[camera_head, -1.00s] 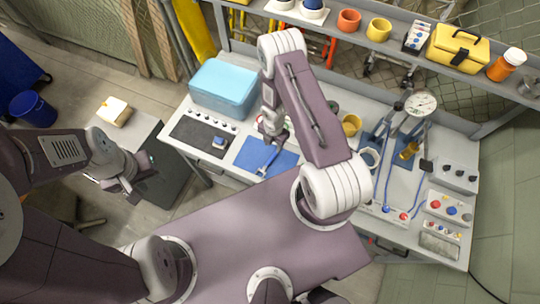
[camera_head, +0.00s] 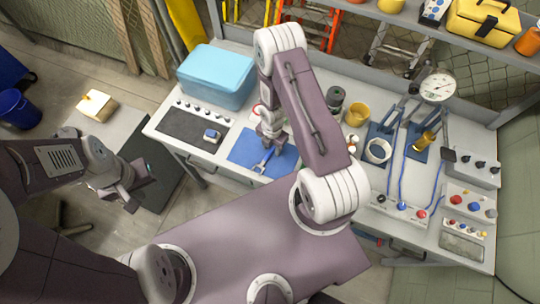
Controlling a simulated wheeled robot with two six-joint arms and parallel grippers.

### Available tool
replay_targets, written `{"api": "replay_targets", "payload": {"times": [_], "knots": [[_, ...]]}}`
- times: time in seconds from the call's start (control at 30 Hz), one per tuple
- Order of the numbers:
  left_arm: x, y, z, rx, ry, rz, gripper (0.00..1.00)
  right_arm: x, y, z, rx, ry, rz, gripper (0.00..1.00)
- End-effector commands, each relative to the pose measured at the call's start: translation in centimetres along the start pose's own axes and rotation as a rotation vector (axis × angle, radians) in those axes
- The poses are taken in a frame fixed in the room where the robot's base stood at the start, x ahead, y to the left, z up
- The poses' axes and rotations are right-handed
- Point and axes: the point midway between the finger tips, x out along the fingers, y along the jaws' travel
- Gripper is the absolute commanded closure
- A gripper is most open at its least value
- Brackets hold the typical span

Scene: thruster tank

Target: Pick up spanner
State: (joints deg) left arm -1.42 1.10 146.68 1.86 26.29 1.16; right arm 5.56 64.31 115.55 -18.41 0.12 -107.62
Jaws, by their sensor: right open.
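The spanner (camera_head: 262,163), a small grey-blue tool, lies on the blue mat (camera_head: 285,163) on the workbench. My right gripper (camera_head: 268,141) is open and points down over the mat, close to the spanner's far end. The gripper partly hides that end, and I cannot tell whether they touch.
A light blue box (camera_head: 216,76) stands left of my right arm. A dark pad (camera_head: 192,130) with a small blue item lies in front of it. A yellow cup (camera_head: 357,114), a white ring (camera_head: 378,151) and a gauge (camera_head: 437,87) stand to the right.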

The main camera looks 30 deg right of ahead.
Motion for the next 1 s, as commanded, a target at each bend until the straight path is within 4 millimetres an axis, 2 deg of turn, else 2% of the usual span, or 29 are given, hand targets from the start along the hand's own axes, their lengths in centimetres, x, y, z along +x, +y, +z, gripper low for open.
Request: {"api": "replay_targets", "payload": {"times": [0.13, 0.17, 0.3, 0.67, 0.87, 1.0], "knots": [[-0.2, 0.0, 0.0, 0.0, 0.0, 0.0, 0.64, -0.2, 0.0, 0.0, 0.0, 0.0, 0.0, 0.58], [-0.2, 0.0, 0.0, 0.0, 0.0, 0.0, 0.64, -0.2, 0.0, 0.0, 0.0, 0.0, 0.0, 0.61], [-0.2, 0.0, 0.0, 0.0, 0.0, 0.0, 0.64, -0.2, 0.0, 0.0, 0.0, 0.0, 0.0, 1.0], [-0.4, 0.0, -0.1, 0.0, 0.0, 0.0, 0.64, -0.4, 0.0, 0.0, -0.001, 0.0, 0.001, 1.0], [-3.2, 0.1, -0.3, 0.0, 0.0, 0.0, 0.64, -3.2, 0.0, 0.0, -0.002, 0.0, 0.001, 1.0], [-6.5, 0.1, -0.7, 0.0, 0.0, 0.0, 0.64, -6.4, 0.0, 0.0, -0.001, 0.0, 0.0, 1.0]]}}
